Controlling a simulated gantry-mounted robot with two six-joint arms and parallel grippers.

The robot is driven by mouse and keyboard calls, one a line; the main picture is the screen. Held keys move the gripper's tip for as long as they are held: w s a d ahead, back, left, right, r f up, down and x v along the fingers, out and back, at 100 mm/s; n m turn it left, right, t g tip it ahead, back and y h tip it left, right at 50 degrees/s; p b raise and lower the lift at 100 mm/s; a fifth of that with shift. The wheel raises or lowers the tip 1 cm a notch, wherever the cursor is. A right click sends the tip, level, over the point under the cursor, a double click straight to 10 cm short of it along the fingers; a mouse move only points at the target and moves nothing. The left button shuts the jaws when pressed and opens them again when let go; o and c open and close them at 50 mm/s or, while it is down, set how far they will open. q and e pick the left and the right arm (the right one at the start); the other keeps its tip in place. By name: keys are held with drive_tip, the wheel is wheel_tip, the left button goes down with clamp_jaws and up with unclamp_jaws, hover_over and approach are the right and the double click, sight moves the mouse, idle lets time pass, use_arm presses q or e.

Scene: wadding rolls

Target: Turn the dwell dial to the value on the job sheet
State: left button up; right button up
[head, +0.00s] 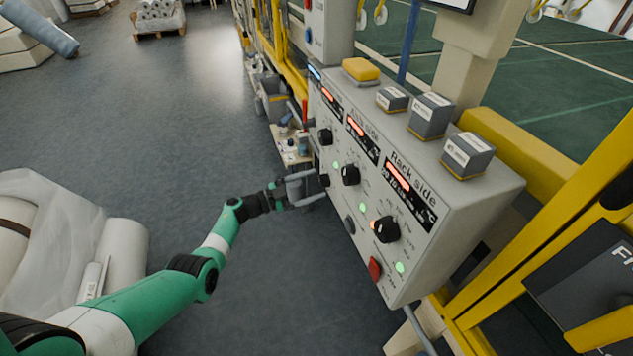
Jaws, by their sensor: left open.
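A grey control panel (455,215) slants across the middle right. Its face has several black dials, among them an upper one (326,136), a middle one (350,175) and a lower one (387,229). The small lettering is unreadable, so I cannot tell which is the dwell dial. My left gripper (316,184) is open at the panel's left edge, its fingers pointing at a small dark knob (324,180). I cannot tell whether they touch it. No readable job sheet shows. My right gripper is out of view.
On the panel's top are a yellow block (361,69) and several grey boxes (432,115). A cluttered shelf (290,150) stands behind my gripper. Wrapped rolls (125,250) lie at lower left. Yellow rails are at right; the central floor is clear.

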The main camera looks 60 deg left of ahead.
use_arm(q)
drive_tip(key=s+p, duration=0.3)
drive_tip(key=s, duration=0.7)
drive_tip(key=shift+a+f, duration=0.3)
drive_tip(key=shift+f, duration=0.05)
